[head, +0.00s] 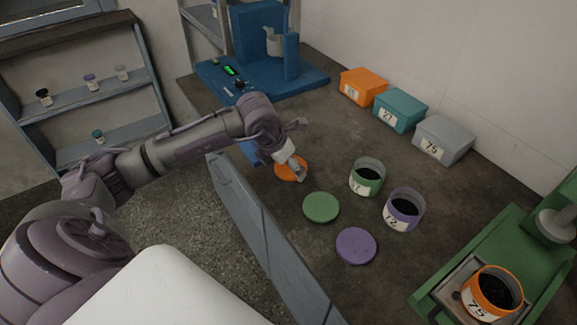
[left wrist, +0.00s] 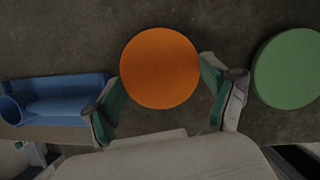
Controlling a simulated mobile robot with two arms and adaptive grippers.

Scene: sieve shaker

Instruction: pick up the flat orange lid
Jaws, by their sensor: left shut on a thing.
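The flat orange lid (head: 283,172) is at the near left side of the dark table; it also shows in the left wrist view (left wrist: 160,68). My left gripper (head: 297,172) reaches down onto it, partly covering it in the head view. In the left wrist view the two fingers of my left gripper (left wrist: 162,84) are at opposite sides of the lid's rim, shut on it. The lid looks level, on or very near the table; I cannot tell if there is a gap under it. My right gripper is not in view.
A green lid (head: 321,207) and a purple lid (head: 356,246) lie to the right. Jars with green (head: 366,187) and purple (head: 402,223) bands stand beyond them. A blue scoop-like thing (left wrist: 62,98) lies left of the orange lid. A blue machine (head: 262,75) stands behind.

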